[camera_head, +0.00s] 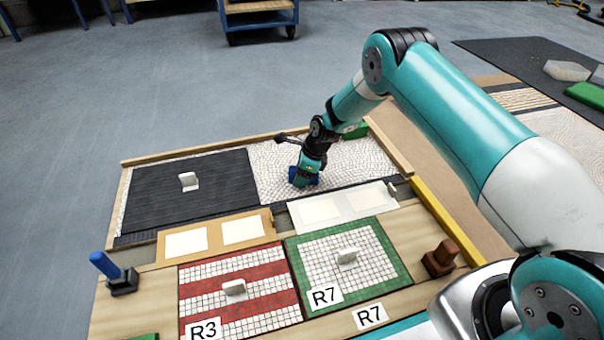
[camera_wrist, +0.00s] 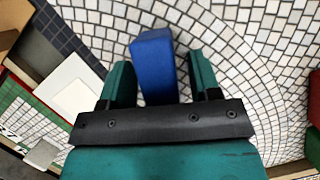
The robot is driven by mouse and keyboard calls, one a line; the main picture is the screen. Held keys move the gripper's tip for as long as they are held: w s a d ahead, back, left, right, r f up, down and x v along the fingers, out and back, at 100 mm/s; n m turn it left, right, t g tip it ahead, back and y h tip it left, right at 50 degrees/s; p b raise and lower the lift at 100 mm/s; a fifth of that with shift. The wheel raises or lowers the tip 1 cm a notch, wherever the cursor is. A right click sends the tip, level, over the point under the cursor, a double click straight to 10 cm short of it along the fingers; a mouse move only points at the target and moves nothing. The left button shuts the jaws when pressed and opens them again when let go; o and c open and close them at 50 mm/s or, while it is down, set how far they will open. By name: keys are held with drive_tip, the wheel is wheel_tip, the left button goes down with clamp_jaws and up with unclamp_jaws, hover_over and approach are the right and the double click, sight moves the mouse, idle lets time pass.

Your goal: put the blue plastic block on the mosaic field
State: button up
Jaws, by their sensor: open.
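The blue block (camera_wrist: 153,62) stands on the white mosaic field (camera_wrist: 238,45), between the spread fingers of my gripper (camera_wrist: 160,82) in the wrist view. A gap shows between the block and the right finger; the left finger is close to it, and I cannot tell if they touch. In the head view the mosaic field (camera_head: 345,160) lies at the back right of the board. My gripper (camera_head: 303,180) is low over the field's left part, and only a bit of blue shows at its tip. The block's lower end is partly hidden by the gripper.
A green block (camera_head: 355,131) lies on the field behind my arm. A dark panel (camera_head: 190,185) with a white handle adjoins the field on the left. Red-striped (camera_head: 235,284) and green-bordered (camera_head: 347,258) panels lie in front. A wooden rim (camera_head: 390,150) bounds the board.

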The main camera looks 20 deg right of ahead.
drive_tip(key=p+v, duration=0.7)
drive_tip(key=v, duration=0.5)
drive_tip(key=shift+a, duration=0.1)
drive_tip(key=s+a+r+n, duration=0.4)
drive_tip(key=s+r+n, duration=0.3)
drive_tip(key=r, duration=0.5)
drive_tip(key=s+a+r+n, duration=0.3)
drive_tip(key=s+r+n, duration=0.45)
drive_tip(key=r, duration=0.55)
drive_tip(key=s+r+n, duration=0.4)
drive_tip(key=s+n, duration=0.3)
drive_tip(key=s, duration=0.4)
drive_tip(key=s+r+n+g, duration=0.1)
drive_tip(key=s+r+n, duration=0.3)
drive_tip(key=s+n, duration=0.4)
drive_tip(key=s, duration=0.4)
drive_tip(key=shift+a, duration=0.35)
